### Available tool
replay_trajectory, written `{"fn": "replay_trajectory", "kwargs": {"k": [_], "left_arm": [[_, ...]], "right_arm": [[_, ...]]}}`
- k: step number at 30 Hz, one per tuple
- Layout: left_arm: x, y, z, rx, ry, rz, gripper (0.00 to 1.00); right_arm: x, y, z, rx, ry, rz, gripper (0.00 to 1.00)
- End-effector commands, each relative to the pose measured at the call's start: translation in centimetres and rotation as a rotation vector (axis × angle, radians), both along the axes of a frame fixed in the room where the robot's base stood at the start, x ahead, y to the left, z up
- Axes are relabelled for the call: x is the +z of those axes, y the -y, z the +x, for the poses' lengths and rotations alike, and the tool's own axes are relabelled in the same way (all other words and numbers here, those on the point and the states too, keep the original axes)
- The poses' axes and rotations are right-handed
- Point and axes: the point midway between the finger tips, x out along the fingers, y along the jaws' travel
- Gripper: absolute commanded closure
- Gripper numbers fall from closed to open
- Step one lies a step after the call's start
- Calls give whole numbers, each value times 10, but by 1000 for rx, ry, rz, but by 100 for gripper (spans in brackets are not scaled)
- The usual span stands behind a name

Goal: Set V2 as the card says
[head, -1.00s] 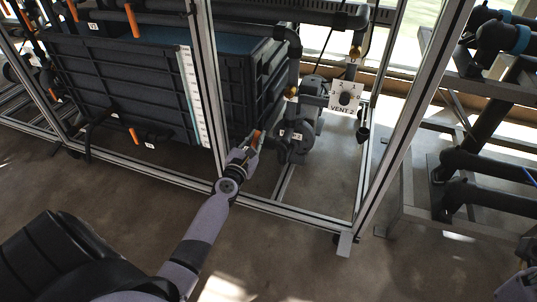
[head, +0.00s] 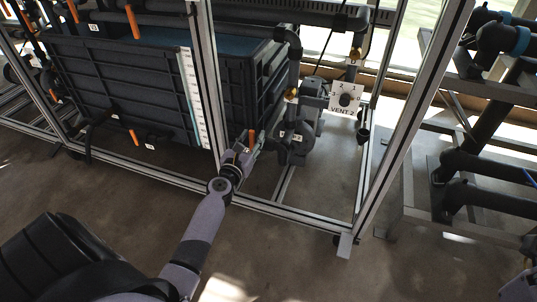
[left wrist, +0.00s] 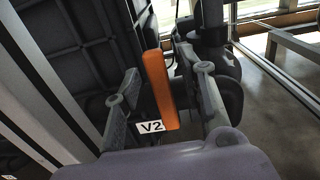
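The V2 valve has an upright orange lever (left wrist: 158,90) and a white V2 tag (left wrist: 150,127) at its foot in the left wrist view. My left gripper (left wrist: 160,80) is open, with a finger on either side of the lever and a clear gap on the right. Contact with the left finger cannot be told. In the head view the left gripper (head: 252,146) is at the same orange lever (head: 251,137), low beside the dark tank. I make out no readable instruction card.
A dark ribbed tank (head: 120,85) with a white scale strip (head: 192,95) stands behind a metal frame post (head: 208,80). A VENT 2 plate (head: 346,98) with a black knob is to the right. Pipes (head: 490,165) fill the far right.

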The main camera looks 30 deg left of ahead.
Motion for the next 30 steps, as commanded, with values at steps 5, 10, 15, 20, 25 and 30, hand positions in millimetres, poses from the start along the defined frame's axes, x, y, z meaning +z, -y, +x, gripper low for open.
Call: {"fn": "replay_trajectory", "kwargs": {"k": [5, 10, 15, 20, 25, 30], "left_arm": [[0, 1, -5, 0, 0, 0, 63], [0, 6, -24, -1, -1, 0, 63], [0, 11, -44, 0, -1, -1, 63], [-1, 15, -61, 0, 0, 0, 63], [0, 17, -68, 0, 1, 0, 63], [0, 17, -68, 0, 1, 0, 63]], "right_arm": [[1, 0, 0, 0, 0, 0, 63], [2, 0, -1, 0, 1, 3, 63], [-2, 1, 0, 0, -10, 3, 63], [-3, 1, 0, 0, -12, 2, 63], [-2, 0, 1, 0, -12, 2, 63], [-1, 0, 1, 0, -9, 1, 63]]}}
